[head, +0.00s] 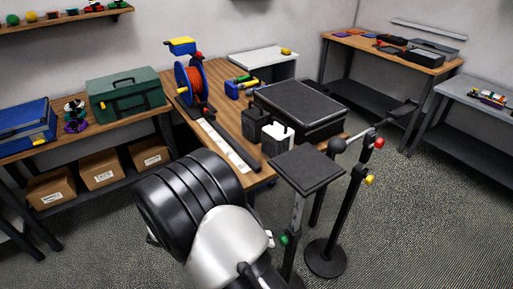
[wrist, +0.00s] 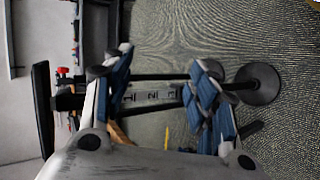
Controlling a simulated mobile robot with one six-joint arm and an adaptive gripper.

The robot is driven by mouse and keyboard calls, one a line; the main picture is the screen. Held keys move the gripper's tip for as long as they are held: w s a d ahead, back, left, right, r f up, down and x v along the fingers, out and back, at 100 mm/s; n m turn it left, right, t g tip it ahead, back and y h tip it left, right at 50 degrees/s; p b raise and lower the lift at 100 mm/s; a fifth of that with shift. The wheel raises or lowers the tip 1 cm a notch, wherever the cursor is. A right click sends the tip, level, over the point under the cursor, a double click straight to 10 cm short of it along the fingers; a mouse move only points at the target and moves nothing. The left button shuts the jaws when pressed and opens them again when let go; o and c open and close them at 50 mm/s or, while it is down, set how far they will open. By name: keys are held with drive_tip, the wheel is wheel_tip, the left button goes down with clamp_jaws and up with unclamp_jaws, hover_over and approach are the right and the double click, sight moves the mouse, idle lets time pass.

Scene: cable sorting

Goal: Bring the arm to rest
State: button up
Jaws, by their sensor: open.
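My gripper (wrist: 163,78) shows in the wrist view with its two blue-padded fingers spread apart. Nothing is held between them. Beyond the gap, the numbered post (wrist: 150,96) of a black stand runs across the picture, apart from the fingers as far as I can tell. In the head view my arm's dark ribbed section and pale link fill the lower middle, and the gripper's fingers cannot be made out there.
The square-topped stand (head: 307,168) and a round-based post (head: 326,258) stand right of my arm. Behind is a wooden bench (head: 222,75) with a cable reel (head: 190,82), black case (head: 300,105) and white container (head: 277,138). Open floor (head: 430,225) lies at the right.

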drive_tip(key=s+d+r+m+t+y, duration=0.1)
drive_tip(key=s+d+r+y, duration=0.4)
drive_tip(key=r, duration=0.6)
drive_tip(key=s+d+r+m+t+y, duration=0.1)
drive_tip(key=s+d+r+t+y, duration=0.1)
drive_tip(key=s+d+r+y, duration=0.4)
drive_tip(key=s+d+r, duration=0.3)
drive_tip(key=s+r, duration=0.2)
drive_tip(key=shift+s+r+m+y, duration=0.15)
drive_tip(key=shift+r+m+y, duration=0.05)
drive_tip(key=shift+m+y, duration=0.1)
